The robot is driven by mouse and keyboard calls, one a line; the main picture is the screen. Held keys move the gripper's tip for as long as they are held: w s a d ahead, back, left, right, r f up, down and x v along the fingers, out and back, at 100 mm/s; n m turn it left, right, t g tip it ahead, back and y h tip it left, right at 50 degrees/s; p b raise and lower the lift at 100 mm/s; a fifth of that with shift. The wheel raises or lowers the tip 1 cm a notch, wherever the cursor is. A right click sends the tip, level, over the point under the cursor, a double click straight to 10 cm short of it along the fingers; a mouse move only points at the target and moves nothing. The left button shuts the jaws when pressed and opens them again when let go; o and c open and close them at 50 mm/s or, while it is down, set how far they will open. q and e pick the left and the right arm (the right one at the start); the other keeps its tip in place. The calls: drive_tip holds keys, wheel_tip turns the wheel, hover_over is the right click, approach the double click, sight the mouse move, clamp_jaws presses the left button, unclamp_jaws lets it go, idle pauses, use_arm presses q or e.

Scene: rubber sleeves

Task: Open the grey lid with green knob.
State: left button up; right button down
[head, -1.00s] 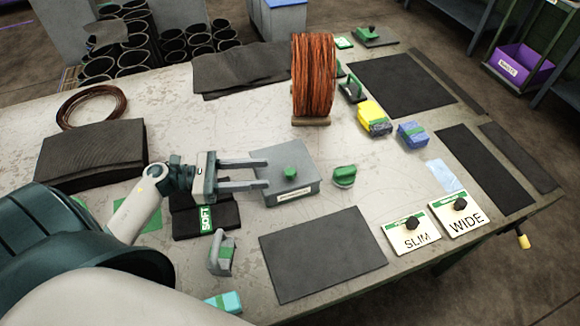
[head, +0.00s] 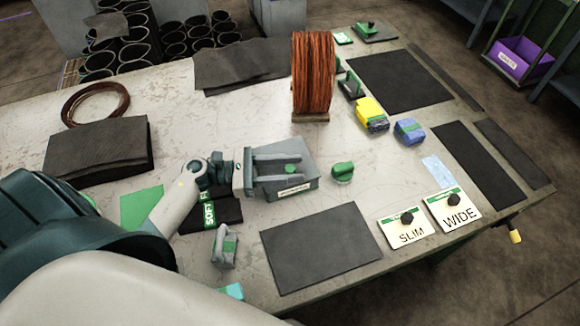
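The grey lid (head: 300,160) with its green knob (head: 291,169) sits closed on a grey box (head: 294,190) with a white label, in the middle of the table in the head view. My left gripper (head: 304,168) reaches over the lid from the left. Its two fingers are apart, one on the far side of the knob and one on the near side. I cannot tell whether they touch the knob or the lid. My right gripper is not in view.
A green-topped tool (head: 343,172) stands just right of the box. A copper wire coil (head: 313,75) stands behind it. A black mat (head: 320,247) lies in front. SLIM (head: 408,230) and WIDE (head: 455,212) boxes stand at front right.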

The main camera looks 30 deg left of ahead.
use_arm(q)
clamp_jaws()
drive_tip(key=shift+r, duration=0.1)
